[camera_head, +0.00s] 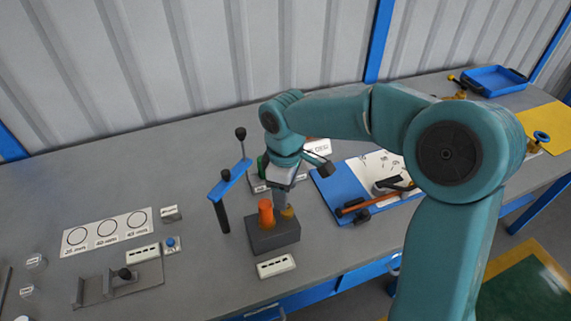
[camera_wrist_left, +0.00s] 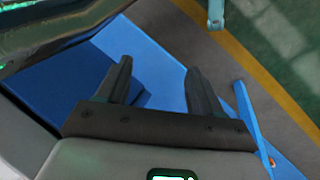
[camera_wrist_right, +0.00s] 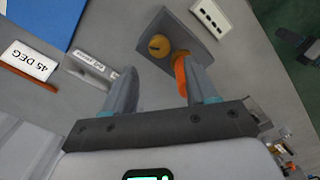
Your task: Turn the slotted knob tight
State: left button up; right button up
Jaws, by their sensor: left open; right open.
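A dark grey block (camera_head: 272,238) stands on the bench near its front edge. On it are an orange upright cylinder (camera_head: 266,212) and a brass knob (camera_head: 287,212). The right wrist view shows the round brass slotted knob (camera_wrist_right: 159,46) with a dark slot across its top. An orange part (camera_wrist_right: 181,76) beside it is partly hidden by a finger. My right gripper (camera_wrist_right: 159,73) is open and points down over the block, with the knob just beyond the fingertips, apparently apart from them. My left gripper (camera_wrist_left: 158,68) is open and empty, away from the bench top.
A white slotted plate (camera_head: 276,266) lies in front. A blue board (camera_head: 330,190) with tools lies to the right. A ring label sheet (camera_head: 107,230) and a grey fixture (camera_head: 120,282) lie left.

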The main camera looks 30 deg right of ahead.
notch_tip(320, 180, up, 10)
dwell(0.8)
